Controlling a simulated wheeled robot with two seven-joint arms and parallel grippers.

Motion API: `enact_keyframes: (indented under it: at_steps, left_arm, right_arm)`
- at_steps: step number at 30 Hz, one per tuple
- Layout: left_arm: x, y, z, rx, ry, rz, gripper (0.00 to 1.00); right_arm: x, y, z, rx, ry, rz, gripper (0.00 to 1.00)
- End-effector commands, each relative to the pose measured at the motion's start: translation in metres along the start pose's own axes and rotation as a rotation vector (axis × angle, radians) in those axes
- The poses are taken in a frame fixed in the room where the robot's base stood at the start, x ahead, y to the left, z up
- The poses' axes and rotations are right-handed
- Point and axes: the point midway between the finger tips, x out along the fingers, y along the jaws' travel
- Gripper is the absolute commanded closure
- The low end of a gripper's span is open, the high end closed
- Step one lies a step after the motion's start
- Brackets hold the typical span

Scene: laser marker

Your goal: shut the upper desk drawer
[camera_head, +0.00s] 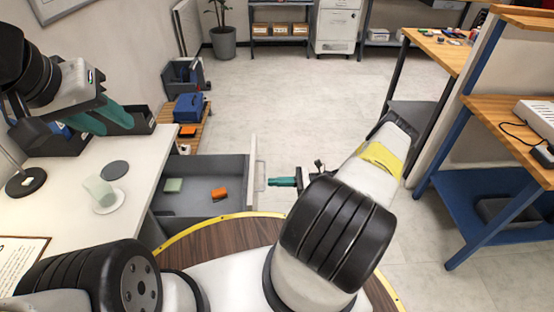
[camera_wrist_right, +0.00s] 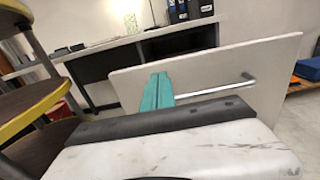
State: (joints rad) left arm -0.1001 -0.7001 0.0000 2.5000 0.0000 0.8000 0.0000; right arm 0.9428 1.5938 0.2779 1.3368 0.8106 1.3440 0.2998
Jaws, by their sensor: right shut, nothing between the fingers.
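The upper desk drawer (camera_head: 205,205) stands pulled out of the white desk in the head view. It is grey inside, with a pale green block and an orange item in it. Its white front panel (camera_wrist_right: 260,65) fills much of the right wrist view, with a metal bar handle (camera_wrist_right: 218,87) on it. My right gripper (camera_head: 272,181) is shut and empty just outside the front panel; its teal fingers (camera_wrist_right: 158,90) point at the panel beside the handle. Contact with the panel cannot be told. My left gripper (camera_head: 95,122) is at the far left, above the desk's back; its opening is unclear.
The white desk (camera_head: 135,155) carries a glass cup (camera_head: 99,190), a dark disc, a lamp base and black trays. A low wooden shelf with a blue box (camera_head: 188,107) stands behind the drawer. Workbenches (camera_head: 510,120) stand at the right. The middle floor is clear.

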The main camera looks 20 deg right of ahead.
Motion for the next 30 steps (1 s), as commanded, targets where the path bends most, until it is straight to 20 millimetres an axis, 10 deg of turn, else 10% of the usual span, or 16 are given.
enact_keyframes:
  at_steps: [9,30]
  left_arm:
    - [0.000,0.000,0.000,0.000,0.000,0.000,0.64]
    - [0.000,0.000,0.000,0.000,0.000,0.000,0.64]
  right_arm:
    - [0.045,0.001,0.000,0.000,-0.001,0.002,1.00]
    - [0.055,0.001,0.000,0.001,0.000,0.002,1.00]
